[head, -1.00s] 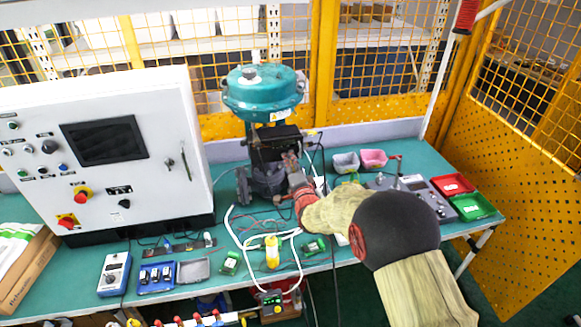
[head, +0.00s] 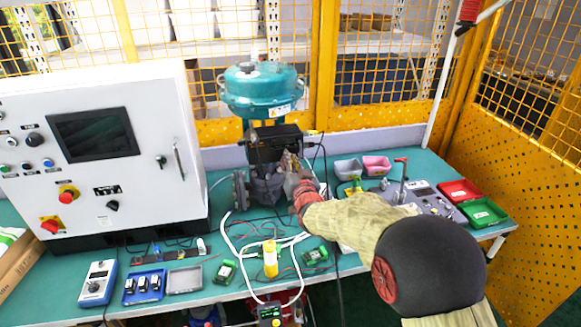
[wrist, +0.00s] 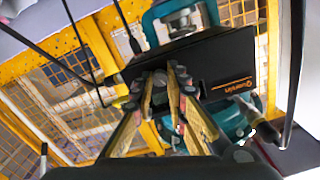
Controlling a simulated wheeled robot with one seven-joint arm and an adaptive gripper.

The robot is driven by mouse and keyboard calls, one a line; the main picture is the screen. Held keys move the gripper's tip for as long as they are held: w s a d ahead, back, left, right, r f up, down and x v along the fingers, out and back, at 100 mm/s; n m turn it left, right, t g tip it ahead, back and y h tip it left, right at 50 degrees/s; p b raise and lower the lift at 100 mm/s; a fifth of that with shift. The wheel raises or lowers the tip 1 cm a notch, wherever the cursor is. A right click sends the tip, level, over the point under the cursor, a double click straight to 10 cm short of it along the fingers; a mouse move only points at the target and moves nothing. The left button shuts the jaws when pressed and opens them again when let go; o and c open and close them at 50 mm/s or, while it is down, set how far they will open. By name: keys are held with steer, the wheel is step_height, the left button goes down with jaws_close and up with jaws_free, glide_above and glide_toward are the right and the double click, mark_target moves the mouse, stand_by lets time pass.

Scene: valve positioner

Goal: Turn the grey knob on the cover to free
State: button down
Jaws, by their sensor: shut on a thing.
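The black cover of the positioner (head: 272,145) sits below the teal actuator (head: 262,92) on the bench. In the wrist view the cover (wrist: 222,68) is a dark box with orange lettering, tilted in the picture. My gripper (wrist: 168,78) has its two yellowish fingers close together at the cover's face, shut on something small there. The fingertips hide the grey knob, so its pointer and setting cannot be read. In the head view my gripper (head: 297,175) is at the right front of the positioner, partly hidden by my arm.
A white control cabinet (head: 100,160) stands left of the valve. Red (head: 460,191) and green (head: 482,212) trays are at the right. Yellow mesh fencing (head: 385,70) closes the back.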

steer(key=shift+f+n+b, duration=0.1)
steer(key=shift+n+b, duration=0.85)
steer(key=shift+n, duration=0.75)
steer(key=c, duration=1.8)
jaws_free()
steer(key=shift+a, duration=0.1)
steer(key=shift+o, duration=0.3)
steer(key=shift+s, duration=0.1)
steer(key=v, duration=0.7)
steer(key=shift+s, duration=0.4)
